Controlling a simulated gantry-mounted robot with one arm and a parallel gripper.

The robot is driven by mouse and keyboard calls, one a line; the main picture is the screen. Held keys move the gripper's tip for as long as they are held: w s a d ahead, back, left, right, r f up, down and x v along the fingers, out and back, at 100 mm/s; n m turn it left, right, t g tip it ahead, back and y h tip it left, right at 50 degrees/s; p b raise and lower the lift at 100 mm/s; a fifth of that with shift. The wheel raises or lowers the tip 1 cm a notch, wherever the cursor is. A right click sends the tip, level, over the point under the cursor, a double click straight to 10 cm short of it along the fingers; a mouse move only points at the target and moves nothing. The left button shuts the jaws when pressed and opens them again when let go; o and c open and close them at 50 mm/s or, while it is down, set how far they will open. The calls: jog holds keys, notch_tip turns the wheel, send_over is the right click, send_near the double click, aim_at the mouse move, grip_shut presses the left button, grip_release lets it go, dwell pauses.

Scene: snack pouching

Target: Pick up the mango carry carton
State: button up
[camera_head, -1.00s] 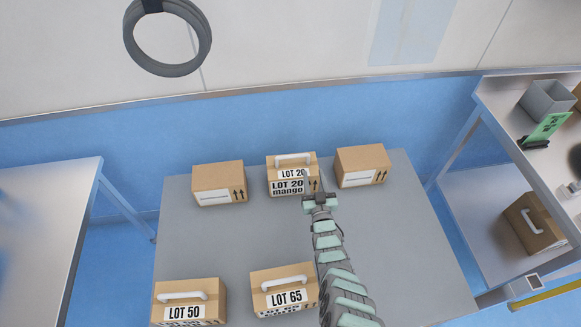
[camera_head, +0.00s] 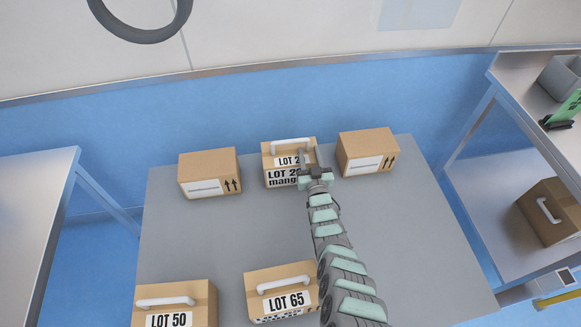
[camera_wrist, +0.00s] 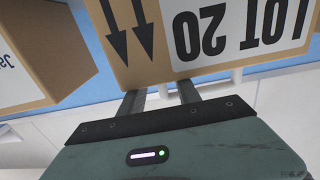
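The mango carry carton (camera_head: 284,168) is brown with a white top handle (camera_head: 291,145). It stands upright at the back middle of the grey table, with labels reading LOT 20 and mango. My gripper (camera_head: 304,160) is at the carton's right side, in front of its upper part, and hides part of the labels. In the wrist view the carton (camera_wrist: 155,66) appears upside down, close ahead of my gripper (camera_wrist: 160,96). The fingers are apart near the white handle (camera_wrist: 238,76), with nothing visibly clamped. Whether they touch it is unclear.
Plain cartons stand left (camera_head: 210,173) and right (camera_head: 366,152) of the mango carton. LOT 50 (camera_head: 177,296) and LOT 65 (camera_head: 281,285) handled cartons stand at the front. The grey table (camera_head: 225,235) is clear between the rows. A shelf unit (camera_head: 495,190) stands at the right.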

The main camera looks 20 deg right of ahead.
aim_at(308, 149)
jog(key=shift+w+d+f+b, duration=0.15)
jog(key=shift+w+f+b, duration=0.05)
jog(key=shift+w+b, duration=0.4)
jog(key=shift+w+d+f+b, duration=0.15)
jog(key=shift+w+b, duration=0.3)
jog(key=shift+b, duration=0.1)
jog(key=shift+w+r+b, duration=0.3)
jog(key=shift+w+r, duration=0.05)
jog(key=shift+w, duration=0.15)
jog(key=shift+c, duration=0.5)
grip_shut()
